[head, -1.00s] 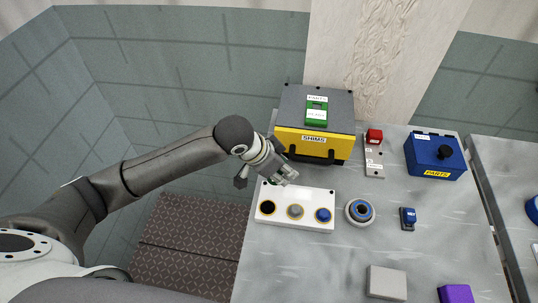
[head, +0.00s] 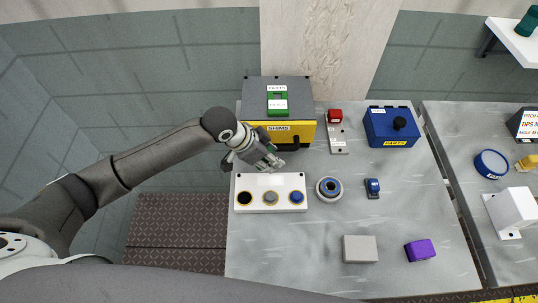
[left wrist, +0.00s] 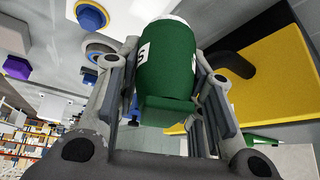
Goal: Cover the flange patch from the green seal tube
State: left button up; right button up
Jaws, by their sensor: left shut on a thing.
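My left gripper (head: 270,163) is above the back edge of the white three-button panel (head: 270,207), in front of the yellow shims box. In the head view the tube is mostly hidden by the gripper. I cannot tell for sure which surface is the flange patch; a round ringed fitting (head: 329,189) with a blue ring lies right of the panel. My right gripper is not in view.
The grey and yellow shims box (head: 296,130) stands close behind the gripper. A red-topped switch (head: 336,130), blue parts box (head: 389,128), small blue button (head: 372,188), grey block (head: 360,249) and purple block (head: 420,250) share the table. The table's front middle is clear.

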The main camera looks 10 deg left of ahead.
pick_arm(q)
jog(key=shift+r, duration=0.1)
jog(key=b, duration=0.3)
send_over(275, 174)
jog(key=s+a, duration=0.1)
jog(key=a, duration=0.1)
jog(key=shift+d+f, duration=0.2)
jog(key=shift+f, duration=2.65)
jog(key=shift+f, duration=0.75)
jog(key=shift+s+f, duration=0.1)
jog(key=shift+f, duration=0.05)
jog(key=shift+s+d+r, duration=0.15)
jog(key=shift+s+r, duration=0.2)
jog(key=shift+s, duration=0.3)
